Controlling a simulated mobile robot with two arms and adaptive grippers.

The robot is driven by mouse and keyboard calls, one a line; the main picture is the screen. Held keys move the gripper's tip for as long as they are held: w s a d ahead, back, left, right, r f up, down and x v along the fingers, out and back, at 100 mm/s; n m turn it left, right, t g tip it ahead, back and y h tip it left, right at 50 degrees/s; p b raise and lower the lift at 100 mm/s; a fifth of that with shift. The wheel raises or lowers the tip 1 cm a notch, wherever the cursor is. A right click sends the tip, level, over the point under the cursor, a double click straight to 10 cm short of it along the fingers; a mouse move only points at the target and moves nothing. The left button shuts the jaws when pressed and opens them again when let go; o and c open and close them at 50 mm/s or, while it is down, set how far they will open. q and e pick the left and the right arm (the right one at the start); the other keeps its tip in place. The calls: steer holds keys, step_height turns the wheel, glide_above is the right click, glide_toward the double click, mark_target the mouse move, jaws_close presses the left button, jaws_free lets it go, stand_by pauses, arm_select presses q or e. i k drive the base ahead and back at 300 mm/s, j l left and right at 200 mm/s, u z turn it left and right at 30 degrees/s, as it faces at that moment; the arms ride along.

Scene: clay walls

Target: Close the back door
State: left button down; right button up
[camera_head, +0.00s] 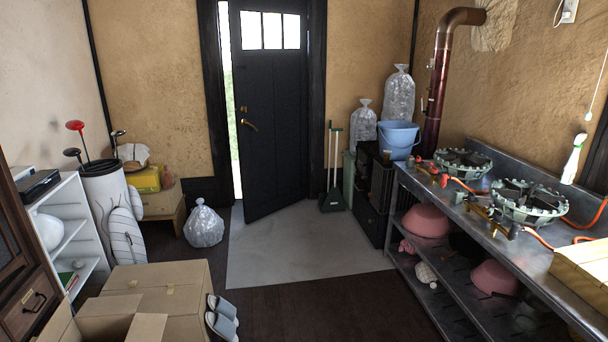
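The back door (271,120) is black, with three small window panes at the top and a brass handle (249,125) near its left edge. It stands ajar, swung into the room, with its hinges on the right. A bright strip of outdoors (230,110) shows between the door's left edge and the black frame (211,95). Neither of my grippers shows in the head view.
The grey entry floor (300,245) before the door is mostly clear. A clear plastic bag (204,224) sits left of the door. Cardboard boxes (160,280) and slippers (222,318) are in the left foreground. A metal counter (500,235) with burners lines the right.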

mark_target(269, 38)
steer(key=i, duration=4.3)
